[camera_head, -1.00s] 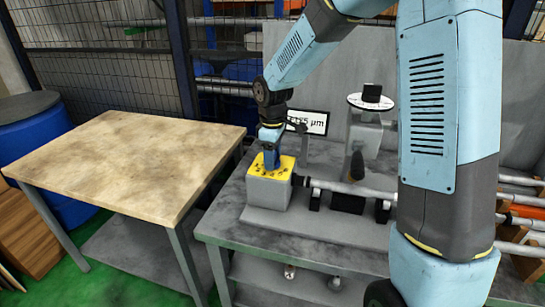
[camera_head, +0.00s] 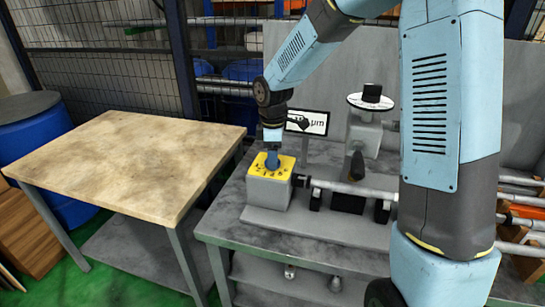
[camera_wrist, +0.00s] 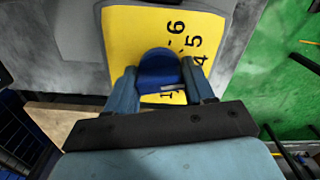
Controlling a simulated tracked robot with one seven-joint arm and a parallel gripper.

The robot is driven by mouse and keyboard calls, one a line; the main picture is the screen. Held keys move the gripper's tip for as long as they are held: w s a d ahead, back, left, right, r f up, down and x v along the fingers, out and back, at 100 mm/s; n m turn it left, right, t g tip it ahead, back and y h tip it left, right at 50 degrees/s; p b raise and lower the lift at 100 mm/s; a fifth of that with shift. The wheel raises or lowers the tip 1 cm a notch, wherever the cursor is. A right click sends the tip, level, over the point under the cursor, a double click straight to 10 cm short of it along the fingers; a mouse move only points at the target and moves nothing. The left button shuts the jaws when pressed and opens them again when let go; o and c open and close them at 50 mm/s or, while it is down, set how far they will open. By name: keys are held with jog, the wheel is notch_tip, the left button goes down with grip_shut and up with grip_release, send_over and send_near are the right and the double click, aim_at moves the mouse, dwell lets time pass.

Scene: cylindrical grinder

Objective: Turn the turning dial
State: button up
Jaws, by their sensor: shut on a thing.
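The turning dial is a blue knob (camera_wrist: 158,72) on a yellow plate (camera_wrist: 125,35) with black numbers, of which 4, 5 and 6 read clearly in the wrist view. In the head view the yellow plate (camera_head: 262,171) tops a grey box at the left end of the grinder, and the knob (camera_head: 272,161) stands on it. My gripper (camera_wrist: 165,85) reaches down from above with its two blue fingers on either side of the knob, shut on it. In the head view my gripper hides part of the knob. Part of the numbering is hidden behind the fingers.
A display sign (camera_head: 308,122) stands behind the dial, partly covered by my wrist. A shaft (camera_head: 350,190) and a post with a round white disc (camera_head: 371,101) are to the right. A wooden-topped table (camera_head: 125,165) on the left is clear.

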jog(key=o, duration=1)
jog(key=shift+r, duration=0.1)
notch_tip(320, 180, up, 14)
jog(key=shift+f, duration=0.25)
